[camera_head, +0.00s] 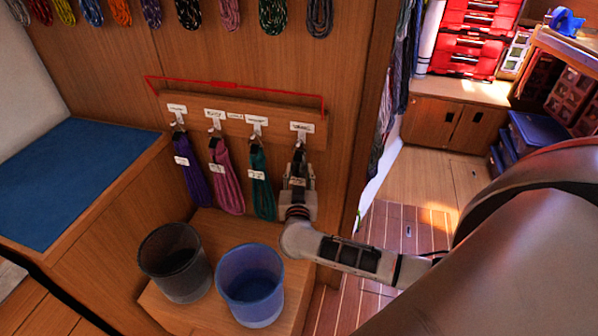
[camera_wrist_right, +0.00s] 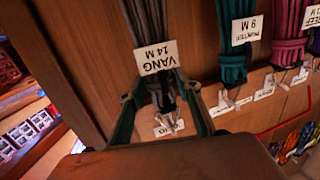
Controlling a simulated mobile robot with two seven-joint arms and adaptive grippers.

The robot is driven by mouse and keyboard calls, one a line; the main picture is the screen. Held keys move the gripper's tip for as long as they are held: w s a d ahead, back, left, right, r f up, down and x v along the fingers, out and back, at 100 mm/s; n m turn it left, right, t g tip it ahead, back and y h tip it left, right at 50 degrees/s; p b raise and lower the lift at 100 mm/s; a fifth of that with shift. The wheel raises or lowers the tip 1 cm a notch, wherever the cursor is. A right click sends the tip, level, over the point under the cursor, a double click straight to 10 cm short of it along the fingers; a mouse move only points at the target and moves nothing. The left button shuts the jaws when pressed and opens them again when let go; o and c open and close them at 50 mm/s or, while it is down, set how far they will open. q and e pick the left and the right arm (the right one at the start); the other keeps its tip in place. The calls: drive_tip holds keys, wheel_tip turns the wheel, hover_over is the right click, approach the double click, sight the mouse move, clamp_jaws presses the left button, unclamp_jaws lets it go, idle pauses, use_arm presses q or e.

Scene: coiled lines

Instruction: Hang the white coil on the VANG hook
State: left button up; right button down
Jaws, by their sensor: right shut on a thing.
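The VANG hook (camera_head: 301,137) is the rightmost hook on the wooden board, under its white label; it also shows in the wrist view (camera_wrist_right: 170,122). My right gripper (camera_head: 298,172) is just below it, shut on a pale grey-looking coil with dark shading (camera_wrist_right: 148,20). The coil carries a white tag reading VANG 14 M. In the wrist view, my right fingers (camera_wrist_right: 163,102) lie either side of the coil's top, close to the hook. I cannot tell whether the loop is over the hook. The gripper hides most of the coil in the head view. My left gripper is not in view.
Purple (camera_head: 192,180), pink (camera_head: 226,180) and teal (camera_head: 262,188) coils hang from hooks to the left. A grey bin (camera_head: 175,262) and a blue bin (camera_head: 250,285) stand below. More coils hang along the top. A wooden panel edge (camera_head: 362,120) is just right of the hook.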

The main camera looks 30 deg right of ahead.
drive_tip(key=shift+r, duration=0.1)
idle(0.3)
drive_tip(key=c, duration=1.4)
unclamp_jaws()
drive_tip(key=shift+o, duration=0.2)
